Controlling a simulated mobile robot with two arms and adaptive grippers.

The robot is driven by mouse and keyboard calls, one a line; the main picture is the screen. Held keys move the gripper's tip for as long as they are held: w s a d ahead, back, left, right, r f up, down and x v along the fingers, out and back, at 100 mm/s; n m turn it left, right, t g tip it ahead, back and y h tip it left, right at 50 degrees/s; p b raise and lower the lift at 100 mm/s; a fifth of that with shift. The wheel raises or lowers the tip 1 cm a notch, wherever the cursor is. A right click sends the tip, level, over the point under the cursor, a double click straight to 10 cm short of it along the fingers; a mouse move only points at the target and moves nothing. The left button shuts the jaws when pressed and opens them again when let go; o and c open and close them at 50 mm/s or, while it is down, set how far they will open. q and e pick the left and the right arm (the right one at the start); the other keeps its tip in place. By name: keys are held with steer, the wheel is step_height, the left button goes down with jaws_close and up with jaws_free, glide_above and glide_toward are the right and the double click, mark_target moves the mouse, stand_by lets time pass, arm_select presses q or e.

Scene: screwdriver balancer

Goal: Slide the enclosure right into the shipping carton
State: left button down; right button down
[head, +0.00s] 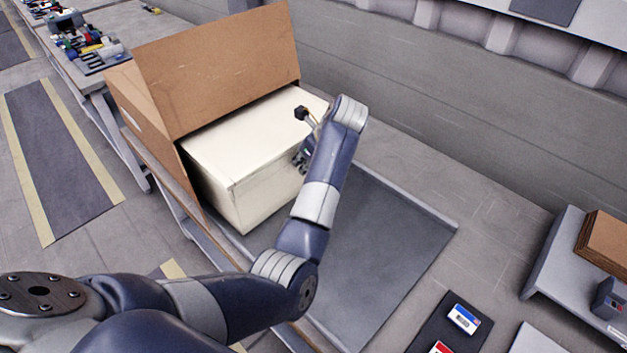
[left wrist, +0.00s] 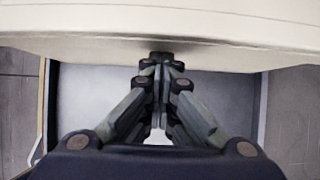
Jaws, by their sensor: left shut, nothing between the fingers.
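The cream enclosure (head: 235,142) lies partly inside the open brown shipping carton (head: 215,70). Its near end and right side stick out of the carton, and its far left part is hidden by the carton wall. My left gripper (head: 300,160) is at the enclosure's right face, partly hidden behind my forearm. In the left wrist view the left gripper (left wrist: 162,62) is shut and empty, its fingertips at the lower edge of the enclosure (left wrist: 160,25). Contact looks likely, but I cannot be sure. My right gripper is not in view.
A dark grey panel (head: 385,245) of the bench lies clear to the right of the enclosure. Small coloured boxes (head: 463,318) lie at the bottom right. A side table with brown flat cartons (head: 606,242) is at the right. A wall runs behind.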

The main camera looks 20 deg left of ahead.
arm_select(q)
steer(key=shift+a+r, duration=0.25)
steer(key=shift+a, duration=0.05)
